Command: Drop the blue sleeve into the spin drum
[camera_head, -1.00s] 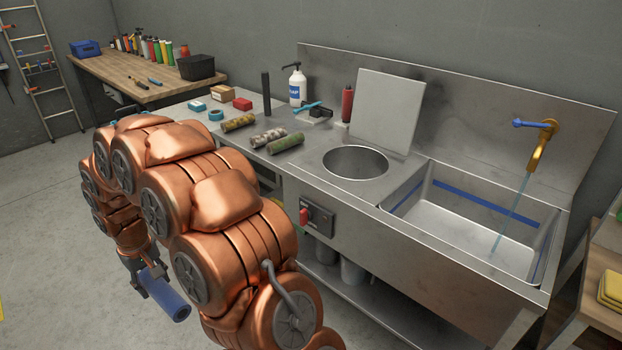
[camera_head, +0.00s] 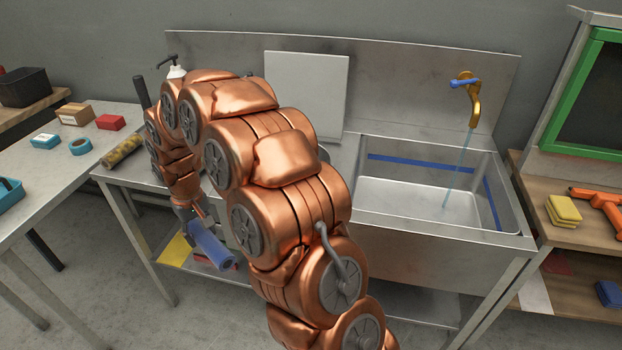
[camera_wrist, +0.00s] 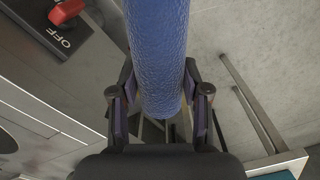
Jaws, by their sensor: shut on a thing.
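The blue sleeve (camera_head: 212,246) is a plain blue tube, held tilted low in front of the steel counter. My gripper (camera_head: 190,213) is shut on it near its upper end in the head view. In the wrist view the sleeve (camera_wrist: 158,50) passes between both fingers of my gripper (camera_wrist: 160,98), its textured side toward the camera. The spin drum, a round opening in the counter, is almost wholly hidden behind my copper arm. The sleeve is outside the drum, below counter height.
A sink basin (camera_head: 410,200) with running water lies right of my arm. A white board (camera_head: 305,95) leans at the back. A patterned roll (camera_head: 122,152) lies on the counter's left end. The wrist view shows a red switch (camera_wrist: 65,12) marked OFF close by. Floor is open below left.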

